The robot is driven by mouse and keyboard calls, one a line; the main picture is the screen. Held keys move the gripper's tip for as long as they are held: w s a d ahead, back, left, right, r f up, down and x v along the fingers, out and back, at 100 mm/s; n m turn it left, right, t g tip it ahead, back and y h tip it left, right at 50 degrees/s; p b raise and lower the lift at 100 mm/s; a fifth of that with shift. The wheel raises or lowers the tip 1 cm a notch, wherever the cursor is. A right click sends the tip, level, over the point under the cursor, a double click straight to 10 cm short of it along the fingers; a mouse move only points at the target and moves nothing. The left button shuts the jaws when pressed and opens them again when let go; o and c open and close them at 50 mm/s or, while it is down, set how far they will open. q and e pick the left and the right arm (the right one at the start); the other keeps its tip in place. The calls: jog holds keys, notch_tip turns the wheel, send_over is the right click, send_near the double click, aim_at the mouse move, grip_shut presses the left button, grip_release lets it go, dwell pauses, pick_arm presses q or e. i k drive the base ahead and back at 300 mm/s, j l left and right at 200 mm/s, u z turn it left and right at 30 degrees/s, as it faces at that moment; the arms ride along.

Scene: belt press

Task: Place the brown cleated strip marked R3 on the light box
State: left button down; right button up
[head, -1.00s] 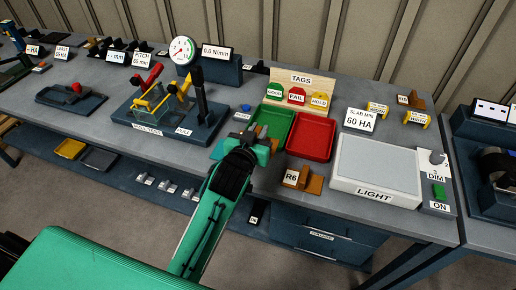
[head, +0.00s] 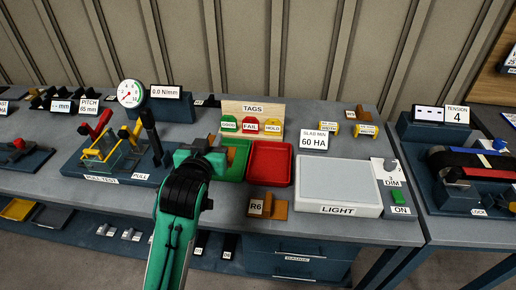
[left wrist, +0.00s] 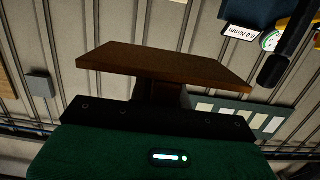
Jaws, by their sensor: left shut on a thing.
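My left gripper (head: 207,155) is shut on a brown cleated strip, held above the bench beside the left edge of the green tray. In the left wrist view this strip (left wrist: 165,66) spans the space ahead of the green gripper body, with a block-like part held at its middle. No mark on it is readable, so I cannot tell whether it is R3. The light box (head: 335,184), a pale flat panel with a LIGHT label, lies to the right of the gripper with its top bare. My right gripper is not in view.
A brown strip marked R6 (head: 276,208) lies left of the light box, before the red tray (head: 270,163). The green tray (head: 237,158) is beside the gripper. A SLAB MIN 60 HA sign (head: 313,140) stands behind the light box. The pull tester (head: 110,155) is at left.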

aim_at(337, 178)
jog(key=l, duration=1.85)
